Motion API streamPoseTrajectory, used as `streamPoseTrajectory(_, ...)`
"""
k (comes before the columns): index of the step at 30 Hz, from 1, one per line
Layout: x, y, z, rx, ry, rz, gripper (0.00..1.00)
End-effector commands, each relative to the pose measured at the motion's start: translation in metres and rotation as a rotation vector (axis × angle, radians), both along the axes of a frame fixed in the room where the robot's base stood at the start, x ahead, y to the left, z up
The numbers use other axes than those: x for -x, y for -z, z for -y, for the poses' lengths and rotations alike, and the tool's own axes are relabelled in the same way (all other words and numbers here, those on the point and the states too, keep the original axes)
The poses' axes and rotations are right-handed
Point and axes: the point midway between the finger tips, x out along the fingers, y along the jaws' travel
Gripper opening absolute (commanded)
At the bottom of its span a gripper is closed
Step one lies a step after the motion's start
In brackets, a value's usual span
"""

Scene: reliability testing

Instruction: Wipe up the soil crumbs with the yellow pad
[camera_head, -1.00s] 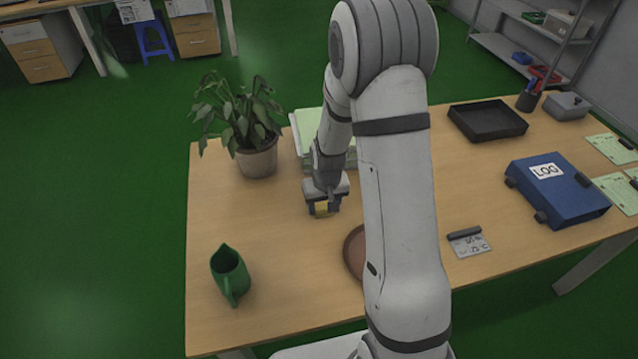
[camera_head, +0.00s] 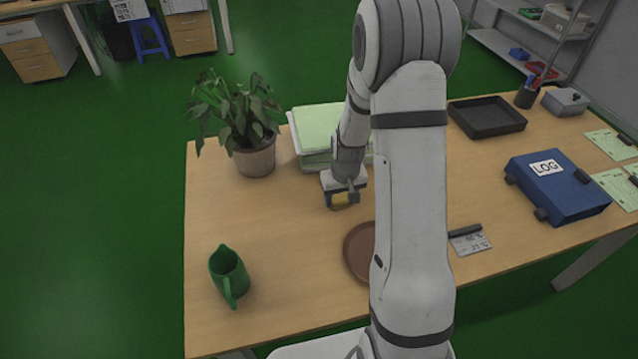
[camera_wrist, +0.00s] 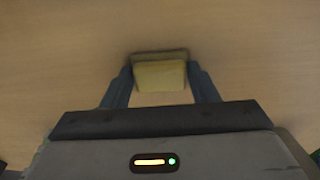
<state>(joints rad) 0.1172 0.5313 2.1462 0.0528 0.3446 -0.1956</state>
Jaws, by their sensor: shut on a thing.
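The yellow pad (camera_head: 341,199) is held in my gripper (camera_head: 343,200), just in front of the paper stack. In the wrist view the pad (camera_wrist: 160,74) sits between the two dark fingers of my gripper (camera_wrist: 160,82), which are shut on its sides. The pad is at or close to the table surface; I cannot tell if it touches. I can make out no soil crumbs in either view. My arm hides part of the table behind and to the right of the gripper.
On the wooden table (camera_head: 290,260) are a potted plant (camera_head: 255,158), a paper stack (camera_head: 318,130), a green jug (camera_head: 229,276), a brown saucer (camera_head: 358,250) partly behind my arm, a blue LOG binder (camera_head: 557,187) and a black tray (camera_head: 487,118).

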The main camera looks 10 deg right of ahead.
Motion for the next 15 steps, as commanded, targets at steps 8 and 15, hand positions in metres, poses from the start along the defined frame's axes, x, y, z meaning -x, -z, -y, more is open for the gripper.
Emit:
streamPoseTrajectory(8,0.000,0.000,-0.003,0.000,-0.008,-0.001,0.32)
streamPoseTrajectory(15,0.000,0.001,-0.024,0.000,-0.007,-0.002,0.32)
